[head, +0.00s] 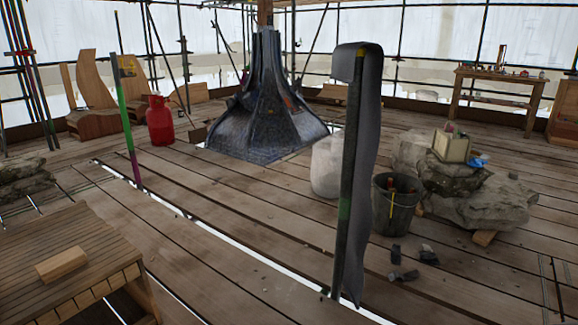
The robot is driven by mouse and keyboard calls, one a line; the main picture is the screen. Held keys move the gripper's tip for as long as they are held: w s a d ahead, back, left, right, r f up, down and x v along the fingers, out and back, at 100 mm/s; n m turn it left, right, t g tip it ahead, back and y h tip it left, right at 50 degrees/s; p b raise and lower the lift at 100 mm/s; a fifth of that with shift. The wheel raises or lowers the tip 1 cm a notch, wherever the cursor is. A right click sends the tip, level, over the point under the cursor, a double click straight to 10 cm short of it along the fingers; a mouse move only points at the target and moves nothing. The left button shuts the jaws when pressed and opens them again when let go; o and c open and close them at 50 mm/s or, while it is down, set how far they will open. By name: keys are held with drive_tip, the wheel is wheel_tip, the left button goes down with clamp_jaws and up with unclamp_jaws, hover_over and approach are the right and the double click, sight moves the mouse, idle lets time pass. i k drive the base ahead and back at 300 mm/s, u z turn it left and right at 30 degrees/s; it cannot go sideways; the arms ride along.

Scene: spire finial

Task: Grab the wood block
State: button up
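A light brown wood block (61,265) lies on a slatted wooden table (93,240) at the lower left of the head view. The block is a short rectangular piece, lying flat near the table's front part, with nothing touching it from above. My gripper is not in this view, so I cannot see where it is relative to the block.
A dark upright post with grey sheeting (366,150) stands right of centre. A striped pole (128,120) stands behind the table. A dark bucket (395,205), rocks (485,200) and a red gas bottle (159,120) stand on the plank floor. Open floor lies right of the table.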

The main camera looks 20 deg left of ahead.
sight(49, 270)
drive_tip(key=u, duration=0.85)
drive_tip(key=i, duration=0.95)
drive_tip(key=u, duration=2.1)
drive_tip(key=i, duration=1.6)
drive_tip(key=u, duration=0.45)
